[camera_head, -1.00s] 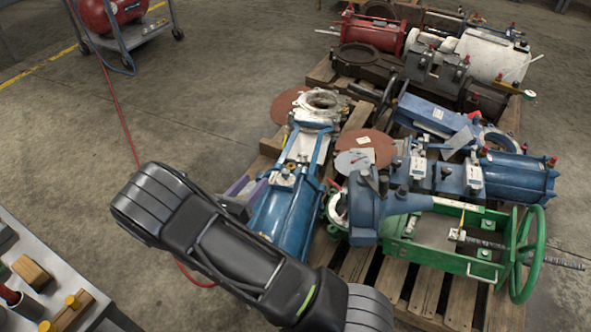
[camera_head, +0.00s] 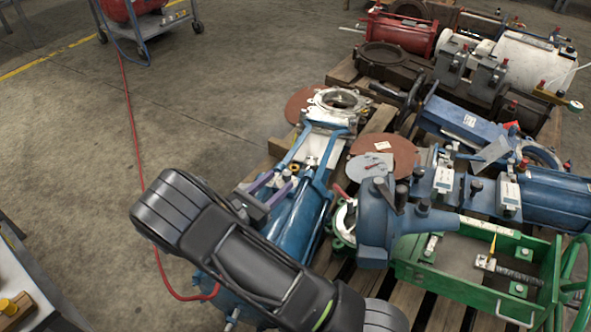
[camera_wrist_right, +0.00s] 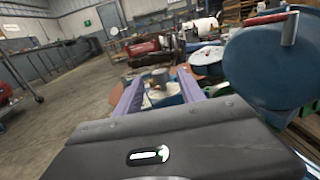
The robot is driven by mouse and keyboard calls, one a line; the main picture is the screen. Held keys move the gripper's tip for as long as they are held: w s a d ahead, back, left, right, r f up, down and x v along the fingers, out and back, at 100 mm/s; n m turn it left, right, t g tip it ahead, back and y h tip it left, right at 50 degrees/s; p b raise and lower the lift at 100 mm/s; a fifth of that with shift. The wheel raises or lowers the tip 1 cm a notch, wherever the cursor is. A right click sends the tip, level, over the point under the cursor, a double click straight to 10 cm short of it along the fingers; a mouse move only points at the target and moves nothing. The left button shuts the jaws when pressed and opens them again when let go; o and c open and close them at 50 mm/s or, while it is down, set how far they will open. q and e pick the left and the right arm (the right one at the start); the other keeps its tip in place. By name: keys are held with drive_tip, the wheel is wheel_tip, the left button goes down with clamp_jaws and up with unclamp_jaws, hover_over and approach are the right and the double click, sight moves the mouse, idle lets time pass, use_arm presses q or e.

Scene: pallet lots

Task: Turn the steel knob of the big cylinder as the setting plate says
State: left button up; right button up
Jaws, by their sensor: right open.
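The big blue cylinder (camera_head: 302,222) lies along the near left part of the pallet, its white flanged end pointing away from me. A small grey steel knob (camera_head: 287,175) stands on it; in the right wrist view the knob (camera_wrist_right: 160,76) shows between and just beyond the fingertips. My right gripper (camera_head: 277,188) has purple fingers and is open and empty close to the knob; it shows too in the right wrist view (camera_wrist_right: 158,88). I cannot tell any contact. A round grey plate (camera_head: 369,168) with a red mark lies right of the cylinder; its writing is unreadable. My left gripper is out of view.
A blue valve body (camera_head: 378,228) and a green frame (camera_head: 430,270) crowd the right side. A large blue disc (camera_wrist_right: 275,65) with a red-ended lever stands close right in the wrist view. A red hose (camera_head: 140,150) runs over the clear floor at left.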

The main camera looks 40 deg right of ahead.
sight(294, 176)
drive_tip(key=b+x, duration=0.2)
drive_tip(key=x, duration=0.4)
drive_tip(key=shift+w+d, duration=0.1)
drive_tip(key=shift+d, duration=0.25)
drive_tip(key=shift+w+d, duration=0.15)
drive_tip(key=shift+d, duration=0.4)
clamp_jaws()
